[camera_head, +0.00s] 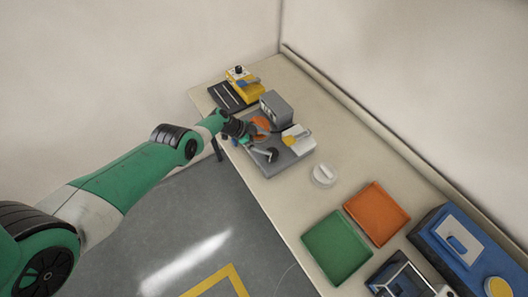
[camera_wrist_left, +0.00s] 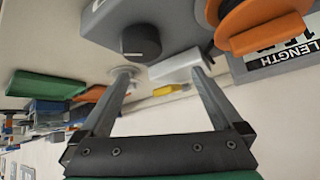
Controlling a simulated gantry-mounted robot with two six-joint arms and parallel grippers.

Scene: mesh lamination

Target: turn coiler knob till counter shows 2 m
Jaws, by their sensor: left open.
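The coiler is a grey machine (camera_head: 285,160) on the bench, with an orange spool (camera_head: 262,122) and a grey box (camera_head: 277,107) behind it. Its dark knob (camera_head: 273,155) sits at the front; in the left wrist view the knob (camera_wrist_left: 141,40) has a pale line on its face. The counter (camera_wrist_left: 285,55), marked LENGTH, is cut off at the right edge; its digits start with 1 and the rest is unclear. My left gripper (camera_wrist_left: 164,74) is open and empty, its fingers apart from the knob. My right gripper is not in view.
A white unit with a yellow part (camera_head: 299,139) adjoins the coiler. A white round piece (camera_head: 324,175), a green tray (camera_head: 337,245) and an orange tray (camera_head: 377,213) lie farther along the bench. A black mat (camera_head: 227,97) and yellow device (camera_head: 246,88) stand at the far end.

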